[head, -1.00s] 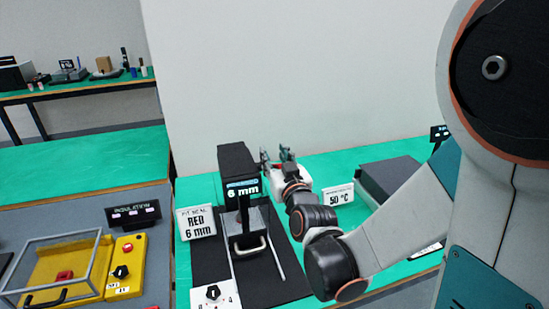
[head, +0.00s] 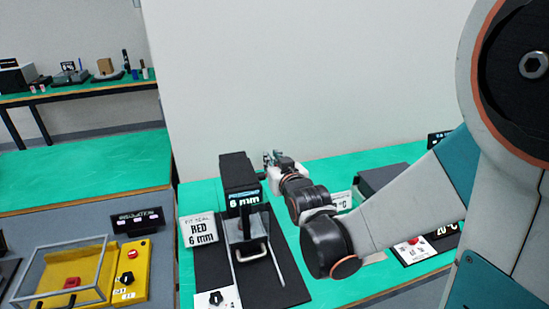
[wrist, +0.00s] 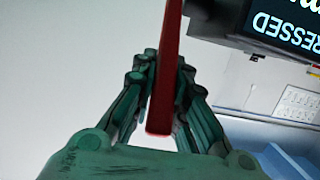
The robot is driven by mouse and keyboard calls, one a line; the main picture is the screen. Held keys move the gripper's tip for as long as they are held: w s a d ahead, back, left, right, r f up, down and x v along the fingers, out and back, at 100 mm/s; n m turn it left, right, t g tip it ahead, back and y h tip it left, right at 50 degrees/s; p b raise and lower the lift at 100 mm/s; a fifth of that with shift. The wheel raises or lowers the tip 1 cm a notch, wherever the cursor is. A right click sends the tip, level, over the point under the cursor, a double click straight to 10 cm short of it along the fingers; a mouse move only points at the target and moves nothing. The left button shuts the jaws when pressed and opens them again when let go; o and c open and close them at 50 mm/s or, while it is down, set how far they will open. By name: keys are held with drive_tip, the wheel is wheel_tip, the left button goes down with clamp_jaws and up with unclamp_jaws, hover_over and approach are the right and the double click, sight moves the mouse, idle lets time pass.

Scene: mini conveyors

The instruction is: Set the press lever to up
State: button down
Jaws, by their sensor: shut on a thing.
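The press (head: 237,172) is a black head on a column over a dark base, with a lit screen showing 6 mm. In the wrist view the press head (wrist: 235,22) is at the upper right, with lettering that reads PRESSED upside down. The press lever (wrist: 167,75) is a red bar running down from the top edge of the wrist view. My gripper (wrist: 163,70) is shut on this lever, with its green fingers on either side. In the head view my gripper (head: 268,159) is just right of the press head, and the lever cannot be made out there.
A sign (head: 199,232) reading RED 6 mm stands left of the press. A white box with a black knob (head: 216,298) is at the front. A dark grey box (head: 385,178) and a small panel with a red button (head: 414,241) lie to the right. A yellow station (head: 133,265) is at left.

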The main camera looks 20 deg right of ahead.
drive_tip(key=g+p, duration=0.1)
drive_tip(key=w+r+p, duration=0.1)
drive_tip(key=shift+w+r+g+p, duration=0.2)
drive_tip(key=shift+r+g+p, duration=0.1)
drive_tip(key=shift+g, duration=0.1)
drive_tip(key=w+g+p, duration=0.2)
drive_tip(key=p, duration=0.1)
drive_tip(key=shift+w+r+g, duration=0.2)
drive_tip(key=shift+g, duration=0.1)
drive_tip(key=shift+w+f+g+p, duration=0.1)
drive_tip(key=shift+w+g+p, duration=0.8)
drive_tip(key=shift+w+g, duration=0.25)
drive_tip(key=shift+w+f+g+p, duration=0.25)
drive_tip(key=shift+w+g+p, duration=0.2)
drive_tip(key=shift+w+g, duration=0.6)
drive_tip(key=shift+s+g, duration=0.2)
drive_tip(key=shift+g, duration=0.1)
drive_tip(key=c, duration=1.6)
unclamp_jaws()
drive_tip(key=shift+w, duration=0.1)
drive_tip(key=shift+o, duration=0.2)
drive_tip(key=shift+r, duration=0.1)
drive_tip(key=v, duration=1.2)
